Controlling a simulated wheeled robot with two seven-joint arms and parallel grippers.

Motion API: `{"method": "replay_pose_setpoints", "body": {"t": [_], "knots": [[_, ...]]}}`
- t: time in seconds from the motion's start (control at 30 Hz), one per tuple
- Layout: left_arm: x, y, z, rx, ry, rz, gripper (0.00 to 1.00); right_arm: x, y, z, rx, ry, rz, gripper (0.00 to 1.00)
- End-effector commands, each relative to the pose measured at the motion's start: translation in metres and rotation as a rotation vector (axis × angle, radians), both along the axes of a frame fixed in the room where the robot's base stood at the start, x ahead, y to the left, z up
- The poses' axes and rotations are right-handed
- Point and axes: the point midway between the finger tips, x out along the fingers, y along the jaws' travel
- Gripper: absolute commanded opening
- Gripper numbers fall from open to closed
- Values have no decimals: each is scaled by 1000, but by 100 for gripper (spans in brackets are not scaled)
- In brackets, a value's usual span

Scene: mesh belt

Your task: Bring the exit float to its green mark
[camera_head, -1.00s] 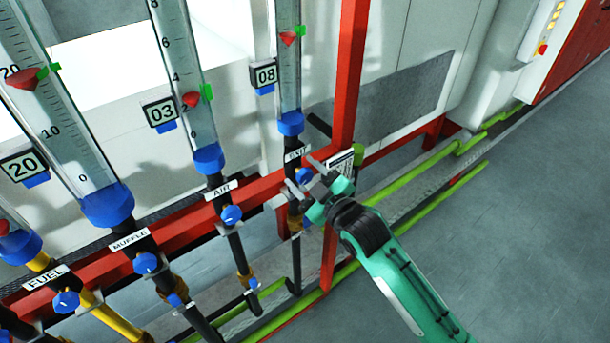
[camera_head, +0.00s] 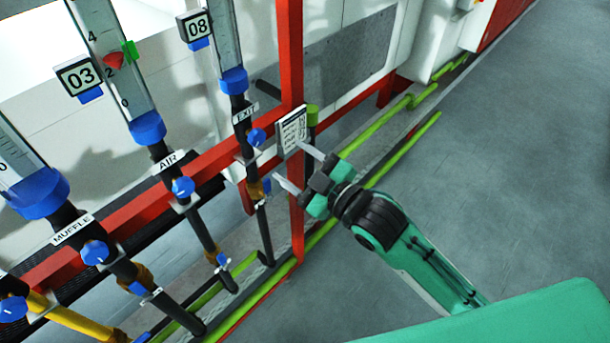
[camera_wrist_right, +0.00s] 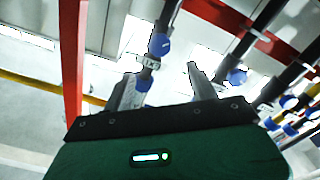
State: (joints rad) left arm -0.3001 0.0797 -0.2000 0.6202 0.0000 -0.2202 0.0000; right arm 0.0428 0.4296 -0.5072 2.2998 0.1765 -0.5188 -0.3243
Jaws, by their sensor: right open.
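The exit tube (camera_head: 228,50) stands in the upper part of the head view, with its 08 display (camera_head: 197,26) beside it. Its top is cut off, so the exit float and its green mark are out of view. Below are the EXIT label (camera_head: 246,113) and its blue knob (camera_head: 256,137). My right gripper (camera_head: 288,164) is open and empty, to the right of the knob and apart from it. In the right wrist view, the blue knob (camera_wrist_right: 144,83) shows beyond the open gripper (camera_wrist_right: 163,80), near the left finger. My left gripper is not in view.
A red post (camera_head: 290,60) with a placard (camera_head: 292,131) stands just right of the exit pipe, close to my fingers. The AIR knob (camera_head: 183,187) and MUFFLE knob (camera_head: 95,252) are at the left. Open grey floor (camera_head: 500,150) lies at the right.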

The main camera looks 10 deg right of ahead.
Motion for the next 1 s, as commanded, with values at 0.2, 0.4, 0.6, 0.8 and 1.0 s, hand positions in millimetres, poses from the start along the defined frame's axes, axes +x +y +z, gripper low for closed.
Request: {"method": "replay_pose_setpoints", "body": {"t": [0.2,0.4,0.6,0.8,1.0], "knots": [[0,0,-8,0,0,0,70,-18,-13,-1,0,0,0,59],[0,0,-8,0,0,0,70,-20,-15,0,0,0,0,59],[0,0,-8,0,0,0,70,-20,-15,0,0,0,0,59],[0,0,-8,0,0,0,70,-18,-15,-2,-1,5,-3,59],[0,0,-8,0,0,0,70,13,-30,-64,-10,114,-75,59]]}}
